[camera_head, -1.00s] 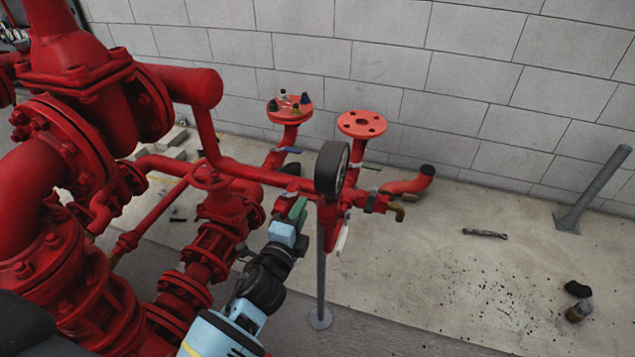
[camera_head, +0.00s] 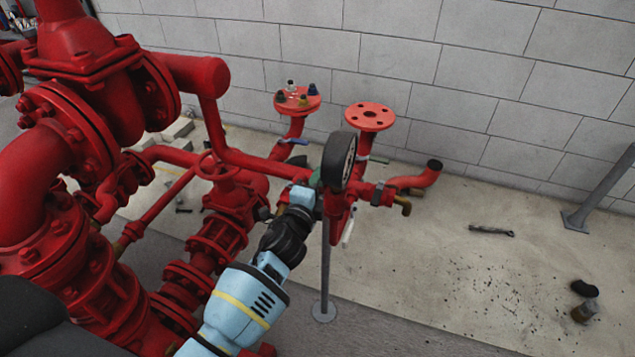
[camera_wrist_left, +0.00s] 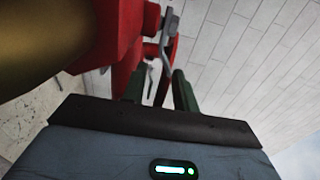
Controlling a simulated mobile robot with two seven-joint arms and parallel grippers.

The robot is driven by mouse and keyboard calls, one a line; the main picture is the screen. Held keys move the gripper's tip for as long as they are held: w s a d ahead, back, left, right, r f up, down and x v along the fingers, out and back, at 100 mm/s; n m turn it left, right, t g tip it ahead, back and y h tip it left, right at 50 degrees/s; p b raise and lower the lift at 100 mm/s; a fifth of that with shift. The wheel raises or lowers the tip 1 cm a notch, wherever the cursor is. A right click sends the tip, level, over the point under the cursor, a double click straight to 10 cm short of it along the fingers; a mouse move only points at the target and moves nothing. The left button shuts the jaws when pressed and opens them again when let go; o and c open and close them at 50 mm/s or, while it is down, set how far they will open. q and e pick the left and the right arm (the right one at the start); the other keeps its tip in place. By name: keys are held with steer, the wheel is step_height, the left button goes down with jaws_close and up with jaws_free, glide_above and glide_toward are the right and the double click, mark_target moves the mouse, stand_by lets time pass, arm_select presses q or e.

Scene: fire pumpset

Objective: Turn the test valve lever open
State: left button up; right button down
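My left gripper (camera_head: 314,186) reaches in from below at the red test pipe, just left of and partly behind the round pressure gauge (camera_head: 341,160). In the left wrist view its two green fingers (camera_wrist_left: 160,90) stand apart. A grey metal lever (camera_wrist_left: 168,50) on a red valve body (camera_wrist_left: 125,55) lies ahead of and between the fingertips; I cannot tell whether they touch it. A pale handle (camera_head: 348,231) hangs below the pipe, right of the grey post. Which of these is the test valve lever is not certain. My right gripper is out of view.
Large red pumps and flanged pipes (camera_head: 60,180) crowd the left side. Two flanged risers (camera_head: 370,116) stand behind the gauge. A grey support post (camera_head: 325,270) stands under the pipe. A wrench (camera_head: 491,230) and a dark fitting (camera_head: 584,289) lie on the open floor at right.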

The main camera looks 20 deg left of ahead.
arm_select(q)
jaws_close()
steer(key=h+p, duration=0.1)
steer(key=m+h, duration=0.1)
steer(key=shift+s+d+m+h+p, duration=0.15)
steer(key=shift+s+m+h+p, duration=0.15)
steer(key=shift+s+p, duration=0.1)
jaws_free()
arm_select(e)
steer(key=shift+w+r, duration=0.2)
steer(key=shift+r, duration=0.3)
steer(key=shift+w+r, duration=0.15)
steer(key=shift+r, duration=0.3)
